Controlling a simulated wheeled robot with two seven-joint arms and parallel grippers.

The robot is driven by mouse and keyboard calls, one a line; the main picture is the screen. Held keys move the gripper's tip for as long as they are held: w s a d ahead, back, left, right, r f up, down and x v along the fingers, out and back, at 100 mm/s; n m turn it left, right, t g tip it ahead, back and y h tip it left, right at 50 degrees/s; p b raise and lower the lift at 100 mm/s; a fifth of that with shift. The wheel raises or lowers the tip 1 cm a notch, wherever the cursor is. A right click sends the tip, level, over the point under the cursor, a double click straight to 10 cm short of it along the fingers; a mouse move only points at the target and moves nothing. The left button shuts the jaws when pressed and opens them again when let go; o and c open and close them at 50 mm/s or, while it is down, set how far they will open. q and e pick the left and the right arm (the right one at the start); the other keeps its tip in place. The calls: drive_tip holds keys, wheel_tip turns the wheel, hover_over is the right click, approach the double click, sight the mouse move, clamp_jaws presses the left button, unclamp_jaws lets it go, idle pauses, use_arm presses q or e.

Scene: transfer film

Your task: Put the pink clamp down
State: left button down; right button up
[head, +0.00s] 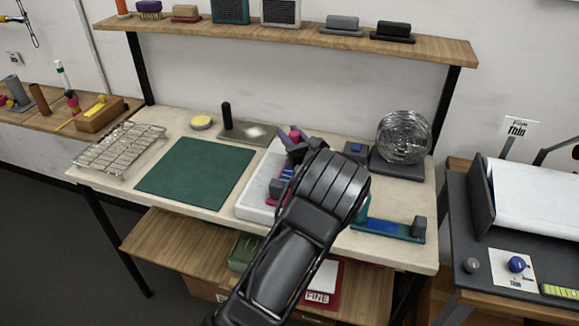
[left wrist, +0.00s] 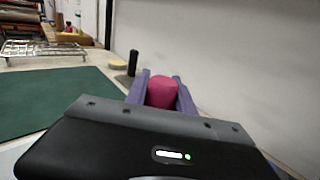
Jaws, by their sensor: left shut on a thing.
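My left gripper (head: 293,147) reaches over the middle of the workbench, with its fingers pointing toward the back wall. It is shut on the pink clamp (head: 295,136), of which only a small pink part shows in the head view. In the left wrist view the pink clamp (left wrist: 161,92) sits between the two purple-grey fingers. Its lower part is hidden, and I cannot tell whether it touches anything below. A white slab or tray (head: 253,196) lies beneath the gripper, partly covered by my arm. My right gripper is not in view.
A green mat (head: 195,166) lies left of the white tray, with a wire rack (head: 118,148) beyond. A grey plate with a black post (head: 227,117) stands behind. A wire ball (head: 404,138) on a dark base is at right. A shelf (head: 290,36) runs above.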

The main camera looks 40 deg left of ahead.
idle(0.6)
use_arm(q)
wheel_tip(320, 180, up, 10)
drive_tip(key=b, duration=0.1)
drive_tip(key=shift+b, duration=0.4)
idle(0.4)
